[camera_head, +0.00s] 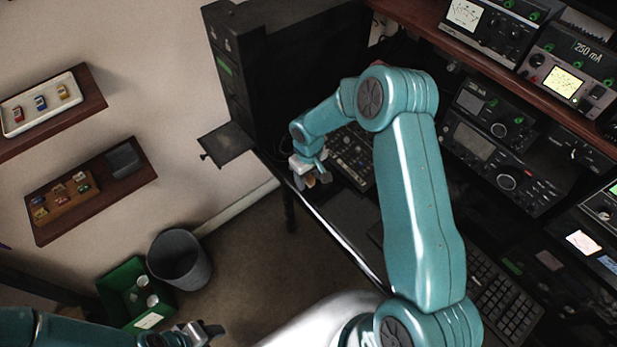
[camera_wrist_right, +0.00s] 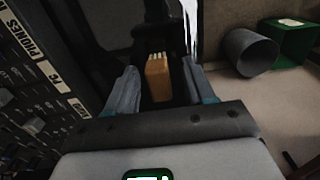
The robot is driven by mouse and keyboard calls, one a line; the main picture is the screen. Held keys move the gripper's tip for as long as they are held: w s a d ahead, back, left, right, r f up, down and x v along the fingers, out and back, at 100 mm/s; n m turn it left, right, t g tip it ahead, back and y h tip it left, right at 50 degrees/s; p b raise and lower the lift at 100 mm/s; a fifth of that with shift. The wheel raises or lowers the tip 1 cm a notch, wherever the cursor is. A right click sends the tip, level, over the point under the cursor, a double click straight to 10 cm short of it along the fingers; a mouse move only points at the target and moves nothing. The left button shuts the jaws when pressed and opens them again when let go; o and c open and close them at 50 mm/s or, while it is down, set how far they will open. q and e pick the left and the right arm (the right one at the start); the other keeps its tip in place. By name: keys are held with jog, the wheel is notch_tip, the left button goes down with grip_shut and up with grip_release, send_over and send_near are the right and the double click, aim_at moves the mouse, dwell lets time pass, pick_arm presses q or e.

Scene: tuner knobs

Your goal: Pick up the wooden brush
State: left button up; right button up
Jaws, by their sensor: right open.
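The wooden brush (camera_wrist_right: 157,80) shows in the right wrist view as an orange-brown block with pale bristle tips at its upper end. It appears between the two grey fingers of my right gripper (camera_wrist_right: 158,88), with dark gaps on both sides. The fingers are apart and not closed on it. In the head view my right gripper (camera_head: 313,180) is small, at the desk's left edge, and a small orange-brown patch shows at its tips. My left gripper (camera_head: 205,332) is low in the head view, away from the brush; its opening is unclear.
A keyed panel (camera_head: 350,155) lies beside my right gripper, with a dark cabinet (camera_head: 235,65) behind. Radio equipment (camera_head: 490,150) fills the right. A grey bin (camera_head: 180,260) and a green crate (camera_head: 125,290) stand on the floor. Wall shelves (camera_head: 110,190) are at left.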

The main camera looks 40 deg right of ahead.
jog(key=shift+r, duration=0.1)
jog(key=shift+c, duration=1)
grip_shut()
notch_tip(320, 180, up, 20)
jog(key=b, duration=0.1)
